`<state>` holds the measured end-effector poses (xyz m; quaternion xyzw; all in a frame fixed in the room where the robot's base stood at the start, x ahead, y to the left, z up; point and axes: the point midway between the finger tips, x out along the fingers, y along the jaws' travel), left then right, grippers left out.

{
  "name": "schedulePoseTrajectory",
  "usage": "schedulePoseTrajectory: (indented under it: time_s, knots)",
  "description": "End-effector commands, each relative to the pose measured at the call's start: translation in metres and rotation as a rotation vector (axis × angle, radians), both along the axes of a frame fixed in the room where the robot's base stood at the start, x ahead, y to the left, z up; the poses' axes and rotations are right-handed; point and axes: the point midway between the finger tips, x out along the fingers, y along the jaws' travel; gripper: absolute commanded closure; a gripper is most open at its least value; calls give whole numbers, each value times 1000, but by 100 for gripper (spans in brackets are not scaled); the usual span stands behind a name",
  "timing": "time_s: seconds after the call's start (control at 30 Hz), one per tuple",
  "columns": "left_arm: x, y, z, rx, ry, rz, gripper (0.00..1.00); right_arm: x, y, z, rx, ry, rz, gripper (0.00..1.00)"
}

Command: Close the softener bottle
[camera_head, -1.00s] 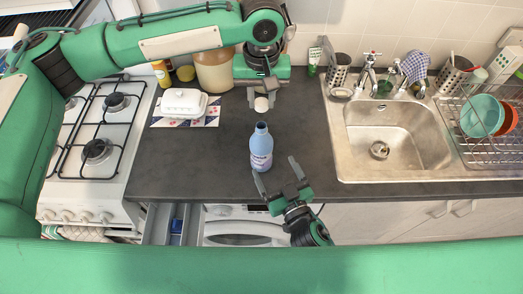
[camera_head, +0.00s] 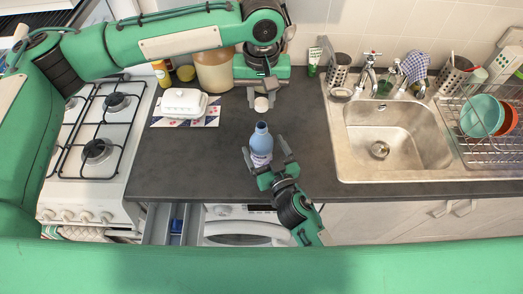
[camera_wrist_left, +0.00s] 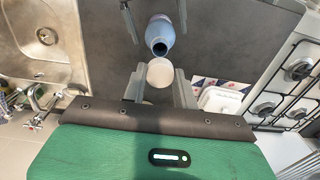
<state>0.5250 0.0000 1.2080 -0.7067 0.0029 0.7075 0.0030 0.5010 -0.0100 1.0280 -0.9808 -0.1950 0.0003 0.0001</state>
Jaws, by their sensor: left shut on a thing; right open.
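The blue softener bottle (camera_head: 262,142) stands upright on the dark counter with its mouth open. In the left wrist view the bottle (camera_wrist_left: 160,34) shows its open neck. My left gripper (camera_head: 262,98) is shut on a white cap (camera_head: 261,104), above and behind the bottle, apart from it. The cap (camera_wrist_left: 160,74) also shows between the left fingers in the left wrist view. My right gripper (camera_head: 268,160) is open, with its fingers on either side of the lower bottle. I cannot tell whether they touch it.
A sink (camera_head: 395,140) is to the right, with a dish rack (camera_head: 490,125) beyond it. A white butter dish (camera_head: 184,102) sits on a patterned mat at the left. A stove (camera_head: 95,150) is at far left. The counter around the bottle is clear.

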Motion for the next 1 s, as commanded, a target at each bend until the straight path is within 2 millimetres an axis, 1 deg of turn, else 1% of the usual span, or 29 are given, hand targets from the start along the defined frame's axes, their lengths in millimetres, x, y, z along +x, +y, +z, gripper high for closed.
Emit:
schedulePoseTrajectory:
  time_s: [0.03, 0.1, 0.3, 0.47, 0.73, 0.77, 0.8, 0.97, 1.0]
  knots:
    - [0, 0, 0, 0, 0, 0, 92, 8, 4, 1, -1, -3, 1, 15]
    - [0, 0, 0, 0, 0, 0, 92, 16, 7, 1, -1, -3, 0, 15]
    - [0, 0, 0, 0, 0, 0, 92, 34, 15, 0, 0, -1, 1, 15]
    - [0, 0, 0, 0, 0, 0, 92, 40, 17, 1, 0, 0, 0, 15]
    - [0, 0, 0, 0, 0, 0, 92, 41, 17, 0, 0, 0, 0, 15]
    - [0, 0, 0, 0, 0, 0, 92, 41, 17, 0, 0, 0, 0, 17]
    - [0, 0, 0, 0, 0, 0, 92, 41, 17, 0, 0, 0, 0, 25]
    - [0, 0, 0, 0, 0, 0, 92, 40, 17, 0, 0, 0, 0, 56]
    - [0, 0, 0, 0, 0, 0, 92, 40, 17, 0, 0, 0, 0, 64]
